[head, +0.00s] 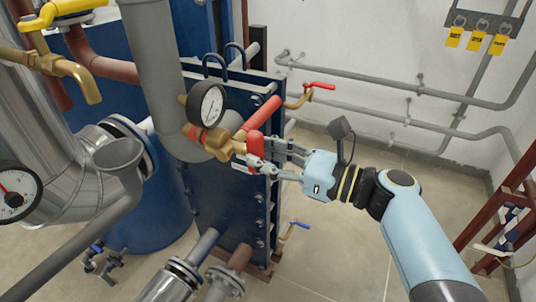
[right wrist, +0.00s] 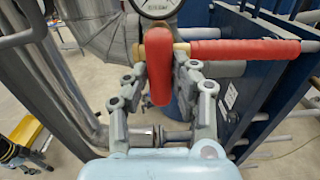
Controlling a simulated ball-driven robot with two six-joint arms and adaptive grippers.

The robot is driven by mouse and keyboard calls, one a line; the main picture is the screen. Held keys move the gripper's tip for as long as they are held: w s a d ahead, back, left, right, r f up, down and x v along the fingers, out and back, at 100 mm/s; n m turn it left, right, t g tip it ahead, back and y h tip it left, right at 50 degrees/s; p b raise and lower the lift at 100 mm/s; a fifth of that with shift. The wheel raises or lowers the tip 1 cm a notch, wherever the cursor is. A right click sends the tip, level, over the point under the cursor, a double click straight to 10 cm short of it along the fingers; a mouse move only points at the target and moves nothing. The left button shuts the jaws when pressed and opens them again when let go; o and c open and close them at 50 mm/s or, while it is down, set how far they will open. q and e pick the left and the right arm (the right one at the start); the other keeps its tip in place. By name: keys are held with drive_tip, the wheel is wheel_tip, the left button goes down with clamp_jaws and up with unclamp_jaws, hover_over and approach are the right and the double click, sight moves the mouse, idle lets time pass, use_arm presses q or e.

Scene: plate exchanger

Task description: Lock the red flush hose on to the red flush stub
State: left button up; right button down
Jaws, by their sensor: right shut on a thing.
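My right gripper (head: 257,156) reaches in from the right to the brass fitting (head: 232,146) beside the round gauge. Its fingers are shut on a red rounded piece (right wrist: 158,72), one finger on each side, in the right wrist view. I cannot tell whether this piece is the hose's end or a lever on it. A straight red sleeve (right wrist: 245,50) runs right from brass beside the held piece. In the head view this red sleeve (head: 264,113) slants up and right from the brass fitting, just above my fingers. No loose hose length is identifiable. My left gripper is out of view.
The gauge (head: 207,104) and a thick grey pipe (head: 158,60) stand close left of my gripper. The blue plate exchanger (head: 228,205) is behind and below. A red-handled valve (head: 318,86) is beyond it. Open floor (head: 335,240) lies below my right arm.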

drive_tip(key=shift+w+a+r, duration=0.1)
drive_tip(key=shift+a+r, duration=0.2)
drive_tip(key=shift+d, duration=0.15)
drive_tip(key=shift+d, duration=0.15)
drive_tip(key=shift+p+v, duration=0.4)
drive_tip(key=shift+v, duration=0.4)
drive_tip(key=shift+f, duration=0.1)
drive_tip(key=shift+a, duration=0.35)
idle(0.3)
